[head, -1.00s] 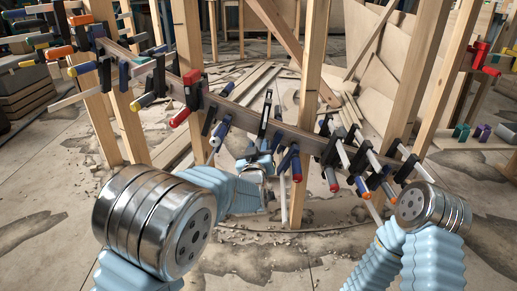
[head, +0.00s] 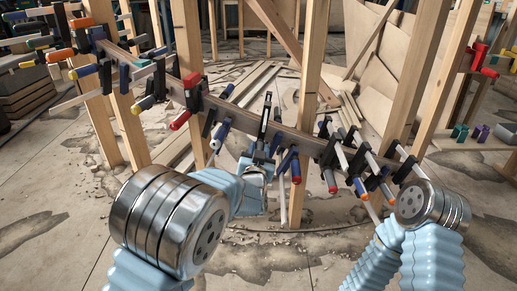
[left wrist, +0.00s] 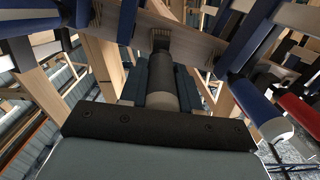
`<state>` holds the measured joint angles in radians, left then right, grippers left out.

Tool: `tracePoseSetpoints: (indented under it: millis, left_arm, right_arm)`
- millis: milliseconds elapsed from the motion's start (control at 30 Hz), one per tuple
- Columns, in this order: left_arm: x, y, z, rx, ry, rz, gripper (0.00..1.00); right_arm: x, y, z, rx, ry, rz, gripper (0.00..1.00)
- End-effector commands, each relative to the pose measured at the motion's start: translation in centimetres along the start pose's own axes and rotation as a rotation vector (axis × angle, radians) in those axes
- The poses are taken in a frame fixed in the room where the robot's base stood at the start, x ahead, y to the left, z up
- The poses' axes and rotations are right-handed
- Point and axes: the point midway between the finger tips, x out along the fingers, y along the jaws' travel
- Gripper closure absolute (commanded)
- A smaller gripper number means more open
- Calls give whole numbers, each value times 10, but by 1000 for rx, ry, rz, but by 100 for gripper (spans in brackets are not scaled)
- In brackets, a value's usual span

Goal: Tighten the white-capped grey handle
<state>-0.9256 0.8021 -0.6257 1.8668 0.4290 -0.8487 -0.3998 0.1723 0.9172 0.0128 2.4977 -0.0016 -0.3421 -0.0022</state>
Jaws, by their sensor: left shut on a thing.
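My left gripper (head: 259,163) is at the curved beam (head: 235,112), under a black clamp bar (head: 265,122). In the left wrist view its two blue-grey fingers (left wrist: 162,88) stand on either side of a dark grey cylindrical handle (left wrist: 161,82), shut on it. The handle points from the beam toward my palm. I cannot make out a white cap on it; that end is hidden by the gripper. In the head view the gripper covers the handle. My right arm shows at the lower right, but its gripper is not in view.
Several clamps with blue, red and orange handles crowd the beam on both sides, including a blue one (head: 290,160) close to my left gripper. A blue handle (left wrist: 255,103) and a red one (left wrist: 297,113) are near in the left wrist view. Wooden posts (head: 303,70) stand along the beam.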

Motion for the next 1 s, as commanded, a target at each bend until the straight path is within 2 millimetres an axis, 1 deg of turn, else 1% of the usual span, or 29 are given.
tracePoseSetpoints:
  millis: [33, 700, 1000]
  left_arm:
    - [0, 0, -2, 43, 0, 1, 99]
    - [0, 3, 0, 676, -1, 3, 99]
    - [0, 4, 1, 898, 1, 3, 100]
  right_arm:
    - [-4, -1, 0, 0, -1, 0, 57]
    - [-26, -7, -2, 2, 7, 6, 57]
    - [-32, -8, -2, 2, 9, 7, 57]
